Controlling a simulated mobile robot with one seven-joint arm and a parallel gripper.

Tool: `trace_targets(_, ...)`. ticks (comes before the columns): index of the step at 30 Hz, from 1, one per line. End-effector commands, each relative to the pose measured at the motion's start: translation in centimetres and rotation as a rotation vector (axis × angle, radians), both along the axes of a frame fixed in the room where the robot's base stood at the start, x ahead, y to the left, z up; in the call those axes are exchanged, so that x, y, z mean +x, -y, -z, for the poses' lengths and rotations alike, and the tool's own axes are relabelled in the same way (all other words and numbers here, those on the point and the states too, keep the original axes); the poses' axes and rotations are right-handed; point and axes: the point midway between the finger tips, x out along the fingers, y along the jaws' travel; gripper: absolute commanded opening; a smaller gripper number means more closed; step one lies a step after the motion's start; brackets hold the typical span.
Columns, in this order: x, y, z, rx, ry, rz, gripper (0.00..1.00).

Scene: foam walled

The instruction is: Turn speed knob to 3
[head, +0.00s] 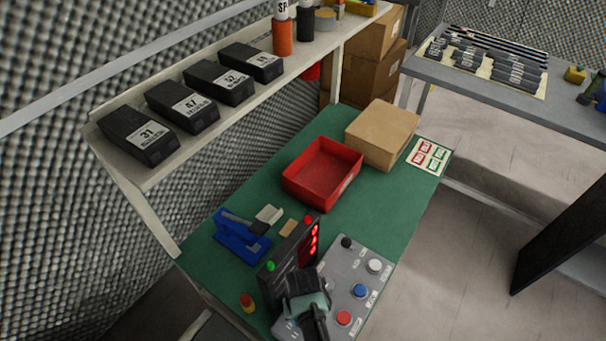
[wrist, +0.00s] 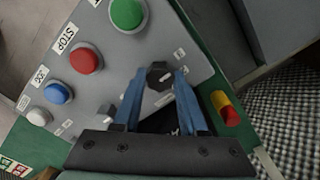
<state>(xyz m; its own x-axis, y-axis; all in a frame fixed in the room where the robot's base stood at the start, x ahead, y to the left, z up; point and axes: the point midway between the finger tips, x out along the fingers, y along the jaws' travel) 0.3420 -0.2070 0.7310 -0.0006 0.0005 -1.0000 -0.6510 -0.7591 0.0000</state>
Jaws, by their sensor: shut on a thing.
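The speed knob (wrist: 157,74) is a small dark knob on the sloping grey control panel (wrist: 120,62). My gripper (wrist: 160,80) has its two blue fingers on either side of the knob, shut on it. Small white labels sit around the knob, too small to read, so I cannot tell its setting. In the head view my gripper (head: 316,312) is over the lower left of the panel (head: 336,280) and hides the knob.
The panel has green (wrist: 127,12), red (wrist: 86,59), blue (wrist: 58,93) and white (wrist: 38,117) buttons. A dark display with red digits (head: 313,238) stands beside my gripper. A red bin (head: 322,172), blue tool (head: 240,238) and cardboard box (head: 382,134) are farther back.

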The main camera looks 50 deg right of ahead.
Motion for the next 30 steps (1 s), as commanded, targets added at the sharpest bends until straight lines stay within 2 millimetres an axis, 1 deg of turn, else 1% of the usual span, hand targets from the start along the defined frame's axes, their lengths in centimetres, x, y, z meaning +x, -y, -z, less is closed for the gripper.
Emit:
trace_targets(14, 0.07, 0.05, -0.06, -0.002, 0.001, -0.019, 0.00)
trace_targets(15, 0.07, 0.05, -0.06, -0.002, 0.001, -0.019, 0.43)
trace_targets(20, 0.06, 0.04, -0.05, -0.001, 0.002, -0.018, 0.72)
trace_targets(30, 0.04, 0.03, -0.27, -0.001, 0.001, -0.017, 0.72)
